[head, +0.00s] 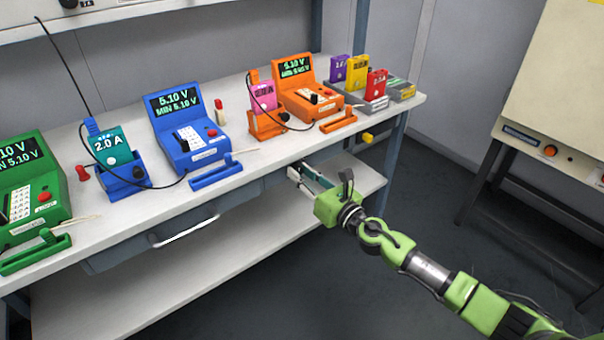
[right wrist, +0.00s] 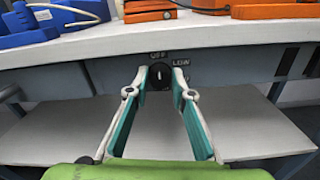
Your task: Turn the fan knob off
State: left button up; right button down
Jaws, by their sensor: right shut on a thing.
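The fan knob (right wrist: 160,77) is a round black knob on the grey front panel under the bench top, seen in the right wrist view. The label OFF is above it and LOW is at its upper right. A small pale mark shows on the knob near its top; its exact direction is hard to tell. My right gripper (right wrist: 160,80) has its fingertips on either side of the knob, shut on it. In the head view the right gripper (head: 300,174) reaches the bench's front edge, and the knob is hidden there. My left gripper is not in view.
The bench top (head: 290,150) holds a blue tester (head: 185,120), an orange tester (head: 308,92) and a green tester (head: 38,190). A drawer handle (head: 185,232) juts out at the left. A yellow knob (head: 367,137) is at the right. A lower shelf (head: 200,275) lies below.

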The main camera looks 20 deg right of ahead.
jog(key=shift+a+f, duration=0.1)
jog(key=shift+f, duration=0.1)
jog(key=shift+s, duration=0.1)
jog(key=c, duration=1.8)
grip_release()
jog(key=shift+o, duration=0.2)
jog(key=shift+r, duration=0.1)
jog(key=v, duration=1.2)
